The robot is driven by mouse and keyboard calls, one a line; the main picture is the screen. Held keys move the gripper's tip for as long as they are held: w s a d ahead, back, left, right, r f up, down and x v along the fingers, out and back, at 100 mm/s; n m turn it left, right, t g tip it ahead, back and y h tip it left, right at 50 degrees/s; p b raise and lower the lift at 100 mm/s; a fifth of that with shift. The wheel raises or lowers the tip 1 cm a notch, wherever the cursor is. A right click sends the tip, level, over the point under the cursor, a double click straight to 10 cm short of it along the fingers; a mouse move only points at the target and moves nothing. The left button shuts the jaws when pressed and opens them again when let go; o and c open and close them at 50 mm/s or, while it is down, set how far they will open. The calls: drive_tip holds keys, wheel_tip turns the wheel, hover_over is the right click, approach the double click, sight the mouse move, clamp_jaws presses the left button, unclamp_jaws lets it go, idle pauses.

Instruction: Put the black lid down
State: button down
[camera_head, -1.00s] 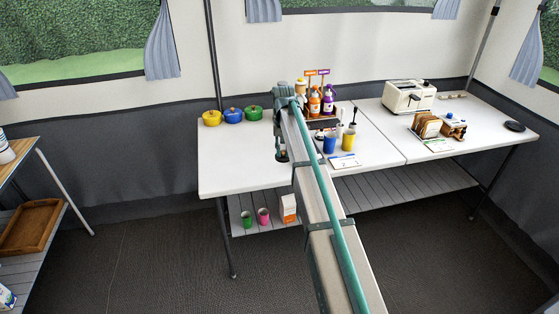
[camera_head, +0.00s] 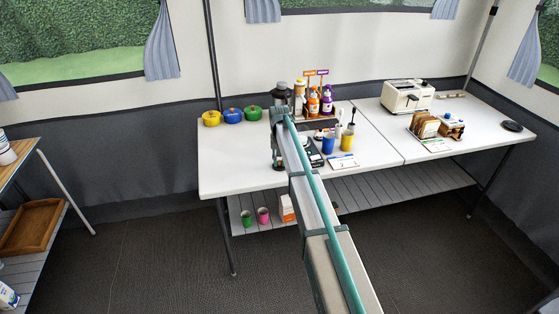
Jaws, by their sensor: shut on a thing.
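My gripper (camera_head: 278,163) hangs at the end of the arm over the front of the left white table (camera_head: 235,165). It is small and dark in this view, and the arm partly covers it. It is shut on a small dark thing at its tip, which I take to be the black lid; its outline is hard to make out. I cannot tell whether it touches the tabletop.
Yellow (camera_head: 211,118), blue (camera_head: 232,115) and green (camera_head: 253,113) pots stand left at the back. A bottle rack (camera_head: 318,123), blue cup (camera_head: 328,144) and yellow cup (camera_head: 347,142) stand right of the arm. A flat black disc (camera_head: 512,126) lies far right. The table's left front is clear.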

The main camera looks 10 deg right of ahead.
drive_tip(key=shift+f, duration=0.1)
drive_tip(key=c, duration=1)
unclamp_jaws()
drive_tip(key=shift+c, duration=0.2)
wheel_tip(320, 180, up, 12)
drive_tip(key=b, duration=0.2)
